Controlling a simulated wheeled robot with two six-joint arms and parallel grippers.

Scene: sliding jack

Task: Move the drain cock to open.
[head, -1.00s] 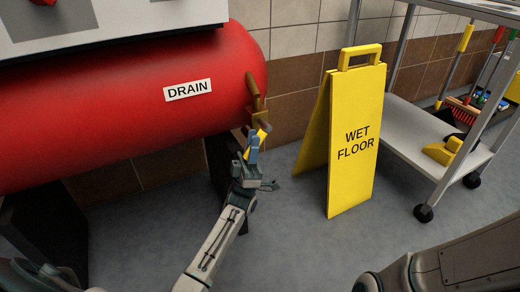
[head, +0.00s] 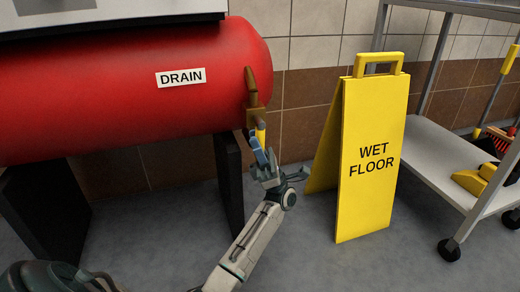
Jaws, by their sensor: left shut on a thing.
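The red tank (head: 110,85) carries a white DRAIN label (head: 181,78). At its right end a brass drain cock (head: 252,97) hangs down, with a yellow lever (head: 261,133) at its lower end. My left gripper (head: 262,150) is at this lever from below and is shut on it. The blue-grey fingers hide the lower part of the lever. The lever looks close to upright, in line below the brass body. My right gripper is out of view.
A yellow WET FLOOR sign (head: 368,160) stands just right of my left gripper. A grey wheeled cart (head: 432,157) is farther right. A dark tank support (head: 230,185) stands left of my left forearm. Grey floor lies between.

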